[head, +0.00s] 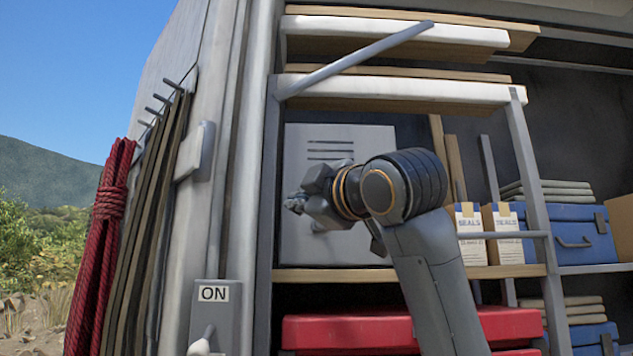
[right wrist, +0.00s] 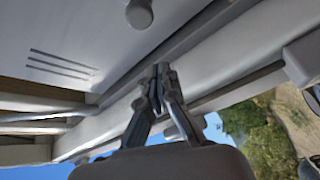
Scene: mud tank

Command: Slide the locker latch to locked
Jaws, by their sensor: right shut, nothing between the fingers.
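The grey locker (head: 372,137) with slotted vents stands on a shelf of the truck. Its door also shows in the right wrist view (right wrist: 75,25), with a round grey knob (right wrist: 139,14) at the top edge that looks like the latch. Any lock marking is out of sight. My right gripper (head: 293,204) is in front of the locker's left side and hides part of the door. In the right wrist view, its fingers (right wrist: 160,70) are shut and empty, apart from the knob in the picture. My left gripper is not in view.
The shelf's grey frame post (head: 270,190) runs just left of the locker. A slanted grey bar (head: 355,60) sticks out above. Seals boxes (head: 470,222) and a blue case (head: 570,240) stand right. An ON switch box (head: 214,310) and red rope (head: 100,220) are left.

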